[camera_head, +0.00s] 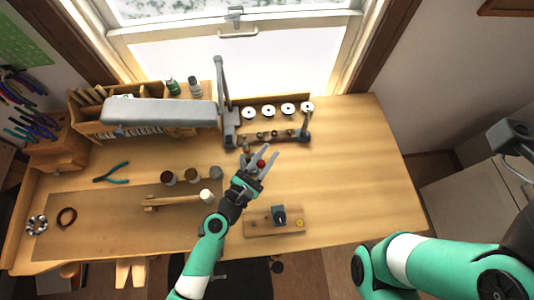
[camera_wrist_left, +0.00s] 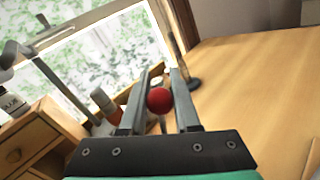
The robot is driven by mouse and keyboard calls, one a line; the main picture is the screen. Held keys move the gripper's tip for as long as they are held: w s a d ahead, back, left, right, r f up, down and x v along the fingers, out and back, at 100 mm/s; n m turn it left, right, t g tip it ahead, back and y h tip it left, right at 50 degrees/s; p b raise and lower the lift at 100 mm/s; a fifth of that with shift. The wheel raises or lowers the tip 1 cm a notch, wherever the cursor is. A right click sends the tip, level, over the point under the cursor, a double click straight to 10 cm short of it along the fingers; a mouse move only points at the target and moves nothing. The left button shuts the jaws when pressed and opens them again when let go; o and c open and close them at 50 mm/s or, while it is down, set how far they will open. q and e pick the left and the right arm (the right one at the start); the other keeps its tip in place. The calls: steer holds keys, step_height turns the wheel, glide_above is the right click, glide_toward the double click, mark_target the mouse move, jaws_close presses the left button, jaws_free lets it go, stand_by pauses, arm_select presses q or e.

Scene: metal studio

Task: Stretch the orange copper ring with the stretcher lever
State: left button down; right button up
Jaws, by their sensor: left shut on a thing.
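A red ball knob (camera_head: 261,164) sits between the fingers of my left gripper (camera_head: 264,160), over the middle of the bench. The left wrist view shows the same red knob (camera_wrist_left: 158,100) with a thin stem under it, between the two grey fingers (camera_wrist_left: 160,98). My left gripper is shut on this knob. The rest of the stretcher is mostly hidden behind the gripper. No orange copper ring can be made out for certain; a small yellowish ring shape (camera_head: 300,223) lies on a wooden board.
A small dark block stands on the wooden board (camera_head: 255,224) at the front. A mallet (camera_head: 174,201) and pliers (camera_head: 112,173) lie to the left. A grey lamp (camera_head: 160,111) and a spool rack (camera_head: 270,115) stand behind. The bench's right side (camera_head: 365,170) is clear.

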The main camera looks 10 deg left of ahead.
arm_select(q)
steer(key=s+f, duration=0.1)
steer(key=s+d+f+b, duration=0.1)
steer(key=s, duration=0.1)
steer(key=shift+s+f, duration=0.1)
steer(key=shift+s, duration=0.15)
steer(key=c, duration=1)
jaws_free()
steer(key=o, duration=0.4)
steer(key=shift+s, duration=0.1)
